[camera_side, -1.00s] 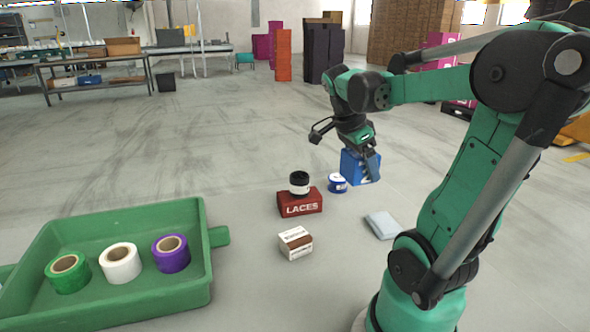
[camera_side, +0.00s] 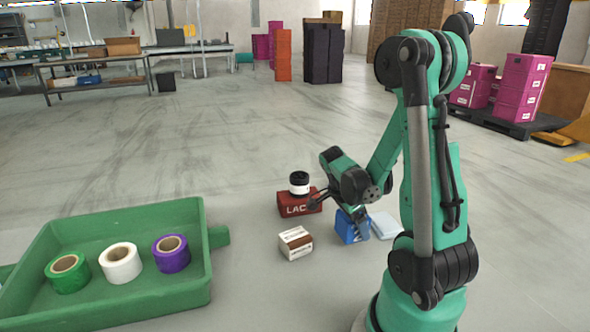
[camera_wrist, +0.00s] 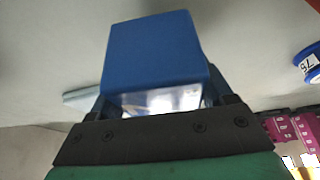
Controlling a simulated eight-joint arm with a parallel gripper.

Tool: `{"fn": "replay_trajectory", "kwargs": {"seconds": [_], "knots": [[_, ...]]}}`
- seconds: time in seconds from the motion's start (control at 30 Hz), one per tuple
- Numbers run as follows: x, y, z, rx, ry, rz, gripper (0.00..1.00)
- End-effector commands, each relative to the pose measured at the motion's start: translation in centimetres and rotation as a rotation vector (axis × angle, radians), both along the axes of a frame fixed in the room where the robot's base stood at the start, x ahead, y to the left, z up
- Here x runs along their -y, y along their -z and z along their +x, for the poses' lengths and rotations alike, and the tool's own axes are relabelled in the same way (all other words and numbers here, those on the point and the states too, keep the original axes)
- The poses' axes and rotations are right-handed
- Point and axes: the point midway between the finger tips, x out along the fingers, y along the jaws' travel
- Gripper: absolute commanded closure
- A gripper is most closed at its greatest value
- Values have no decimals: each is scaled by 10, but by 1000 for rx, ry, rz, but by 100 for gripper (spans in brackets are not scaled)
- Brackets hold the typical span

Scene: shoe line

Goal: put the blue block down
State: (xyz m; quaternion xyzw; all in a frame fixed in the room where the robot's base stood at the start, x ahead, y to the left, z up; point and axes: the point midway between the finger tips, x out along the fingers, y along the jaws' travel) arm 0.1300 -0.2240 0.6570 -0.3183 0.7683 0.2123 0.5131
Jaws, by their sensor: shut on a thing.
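The blue block (camera_side: 350,228) is between the fingers of my gripper (camera_side: 359,226) in the side view, low near the floor and in front of the red LACES box. The wrist view shows the blue block (camera_wrist: 155,50) filling the space between the jaws, with a shiny lower face. My gripper (camera_wrist: 158,105) is shut on it. I cannot tell whether the block touches the floor.
The red LACES box (camera_side: 291,208) with a black-and-white jar (camera_side: 299,184) on top stands behind the block. A small white-and-brown box (camera_side: 295,243) is to its left. A pale blue packet (camera_side: 385,225) lies to its right. A green tray (camera_side: 130,308) holds three rolls.

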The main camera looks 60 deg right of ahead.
Motion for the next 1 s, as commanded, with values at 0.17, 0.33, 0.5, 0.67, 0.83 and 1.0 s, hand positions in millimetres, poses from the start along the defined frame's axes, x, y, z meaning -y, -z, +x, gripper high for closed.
{"fn": "replay_trajectory", "kwargs": {"seconds": [0.17,0.33,0.5,0.67,0.83,1.0], "knots": [[0,17,0,0,0,0,86],[0,21,0,0,0,0,86],[0,21,0,0,0,0,18],[0,21,0,0,0,0,0],[0,20,0,0,0,0,0],[-3,12,3,0,-1,0,0]]}}
